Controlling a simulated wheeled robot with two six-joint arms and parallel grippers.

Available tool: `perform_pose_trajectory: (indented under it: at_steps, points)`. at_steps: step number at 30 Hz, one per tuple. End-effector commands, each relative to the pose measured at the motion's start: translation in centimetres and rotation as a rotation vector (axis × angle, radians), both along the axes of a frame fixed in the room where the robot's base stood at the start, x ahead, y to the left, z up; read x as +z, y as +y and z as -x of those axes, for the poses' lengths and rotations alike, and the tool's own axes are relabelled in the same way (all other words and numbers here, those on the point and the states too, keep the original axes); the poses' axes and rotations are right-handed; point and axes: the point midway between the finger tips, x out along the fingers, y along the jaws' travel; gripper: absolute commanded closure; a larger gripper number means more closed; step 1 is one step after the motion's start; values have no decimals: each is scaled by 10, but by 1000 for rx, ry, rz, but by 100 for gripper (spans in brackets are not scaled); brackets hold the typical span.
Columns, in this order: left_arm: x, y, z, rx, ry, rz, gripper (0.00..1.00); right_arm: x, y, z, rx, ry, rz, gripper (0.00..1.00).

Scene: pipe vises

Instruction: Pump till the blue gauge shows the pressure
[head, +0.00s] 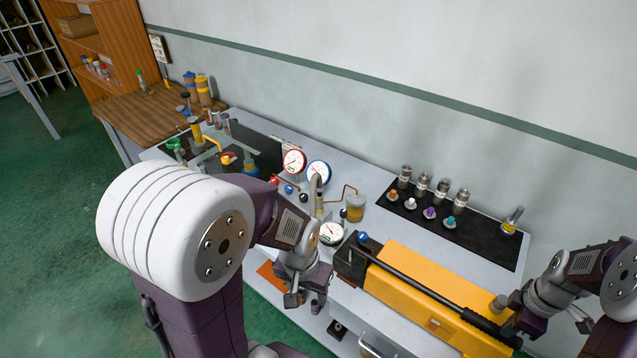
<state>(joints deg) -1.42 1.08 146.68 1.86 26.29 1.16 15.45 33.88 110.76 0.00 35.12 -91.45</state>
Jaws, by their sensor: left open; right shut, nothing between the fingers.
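The blue-rimmed gauge (319,173) stands on the bench with a white dial; its needle reading is too small to tell. The yellow pump (425,300) lies at the front right of the bench, with a long black lever (425,284) along its top. My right gripper (523,324) is shut and empty, close by the lever's right end; I cannot tell whether it touches. My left gripper (305,298) is open and empty, in front of the gauges and left of the pump's dark end block. My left arm hides part of the bench.
A red-rimmed gauge (294,161) stands left of the blue one, and a smaller gauge (331,233) sits nearer. A jar of amber liquid (355,207) stands beside them. A black mat (480,245) holds several metal cylinders and coloured caps. Vises and pipes crowd the left end.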

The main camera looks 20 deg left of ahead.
Motion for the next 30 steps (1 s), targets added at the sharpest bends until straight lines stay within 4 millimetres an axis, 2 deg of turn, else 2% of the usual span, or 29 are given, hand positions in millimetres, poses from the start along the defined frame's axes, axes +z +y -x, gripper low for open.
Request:
perform_pose_trajectory:
  at_steps: [2,4,13,19,22,30]
  points:
    - [4,0,0,0,0,0,46,1,1,3,1,11,-3,100]
    - [13,0,0,0,0,0,46,12,2,3,1,11,-3,100]
    - [67,0,0,0,0,0,46,73,8,0,1,6,-1,100]
    - [67,0,0,0,0,0,46,73,9,0,0,7,-2,100]
    - [77,0,0,0,0,0,46,84,11,-1,1,6,-1,100]
    - [124,0,0,0,0,0,46,137,25,-6,2,3,-1,100]
